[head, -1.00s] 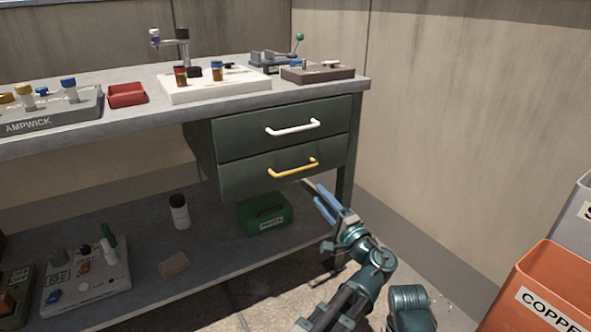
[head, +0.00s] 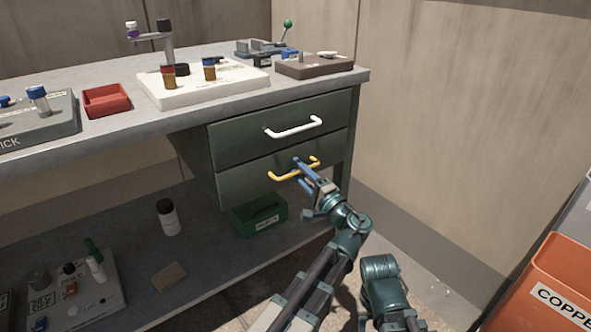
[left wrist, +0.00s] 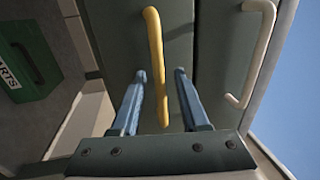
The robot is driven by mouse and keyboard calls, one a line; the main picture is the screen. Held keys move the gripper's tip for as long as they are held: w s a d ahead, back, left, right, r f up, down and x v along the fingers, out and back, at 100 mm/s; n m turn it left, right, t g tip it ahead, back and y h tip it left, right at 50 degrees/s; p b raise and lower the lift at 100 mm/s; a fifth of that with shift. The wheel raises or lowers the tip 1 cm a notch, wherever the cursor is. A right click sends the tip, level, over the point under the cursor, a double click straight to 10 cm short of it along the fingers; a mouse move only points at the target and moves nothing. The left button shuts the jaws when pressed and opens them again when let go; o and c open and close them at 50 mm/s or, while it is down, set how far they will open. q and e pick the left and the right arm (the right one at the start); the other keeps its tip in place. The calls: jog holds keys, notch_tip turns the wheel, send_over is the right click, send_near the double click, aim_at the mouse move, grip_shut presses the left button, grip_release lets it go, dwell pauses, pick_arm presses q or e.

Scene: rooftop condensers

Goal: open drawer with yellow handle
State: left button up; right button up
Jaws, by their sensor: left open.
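The yellow handle (head: 282,177) is on the lower green drawer (head: 236,186) under the bench, and that drawer is closed. A white handle (head: 293,129) is on the closed upper drawer (head: 236,142). My left gripper (head: 303,172) is open at the yellow handle, with its blue fingers in front of the handle's right part. In the left wrist view, the yellow handle (left wrist: 155,62) runs up between the two open fingers (left wrist: 157,98). I cannot tell whether either finger touches it. My right gripper is not in view.
The bench top (head: 103,69) holds a white block with vials (head: 200,88), a red tray (head: 106,100) and a brown block (head: 314,65). The lower shelf holds a green box (head: 258,216) and a white bottle (head: 168,218). An orange bin (head: 556,270) stands at right.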

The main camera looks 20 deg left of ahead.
pick_arm(q)
grip_shut()
dwell(1.3)
